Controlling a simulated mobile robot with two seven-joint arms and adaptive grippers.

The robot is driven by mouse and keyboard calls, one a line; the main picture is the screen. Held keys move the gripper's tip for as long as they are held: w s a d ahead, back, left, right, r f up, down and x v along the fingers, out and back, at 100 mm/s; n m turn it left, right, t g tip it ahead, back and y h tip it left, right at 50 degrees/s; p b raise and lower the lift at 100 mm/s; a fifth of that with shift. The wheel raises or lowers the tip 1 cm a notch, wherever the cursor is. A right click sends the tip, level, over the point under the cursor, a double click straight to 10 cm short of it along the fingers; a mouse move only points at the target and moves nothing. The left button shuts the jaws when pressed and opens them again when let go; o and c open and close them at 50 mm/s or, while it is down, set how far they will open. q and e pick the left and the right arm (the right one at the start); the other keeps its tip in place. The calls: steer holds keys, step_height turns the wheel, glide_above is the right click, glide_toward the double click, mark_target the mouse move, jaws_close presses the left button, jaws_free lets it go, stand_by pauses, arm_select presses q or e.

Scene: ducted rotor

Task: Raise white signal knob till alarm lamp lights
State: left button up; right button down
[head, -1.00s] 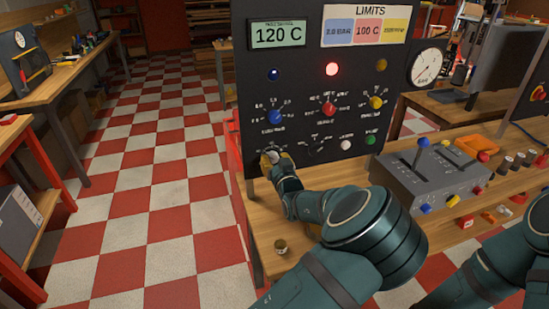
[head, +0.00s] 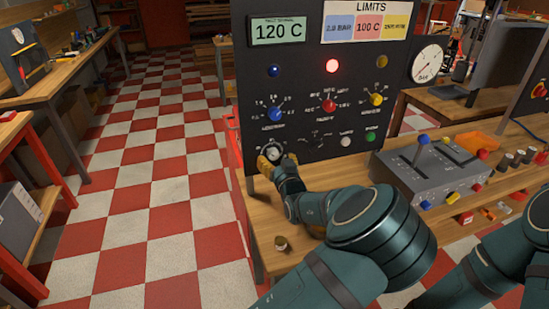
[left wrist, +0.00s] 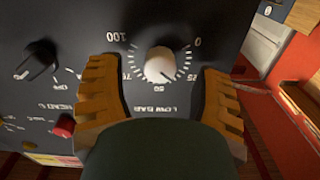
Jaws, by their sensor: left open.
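The white knob (head: 272,153) sits low on the left of the dark upright panel. In the left wrist view the white knob (left wrist: 160,66) shows upside down inside a scale from 0 to 100. Its exact pointer reading is unclear. My left gripper (head: 277,161) is open, with one yellow finger on each side of the knob. In the left wrist view, gaps show between the knob and both fingers (left wrist: 164,98). A red lamp (head: 331,66) glows on the panel. The blue lamp (head: 274,71) and amber lamp (head: 382,61) look unlit. My right gripper is out of view.
The panel also has a blue knob (head: 274,115), a red knob (head: 329,106) and a yellow knob (head: 376,99). A grey lever box (head: 428,172) stands to the right. A small jar (head: 281,243) stands near the bench's front edge.

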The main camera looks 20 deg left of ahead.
arm_select(q)
steer(key=v, duration=1)
steer(key=shift+s+d, duration=0.15)
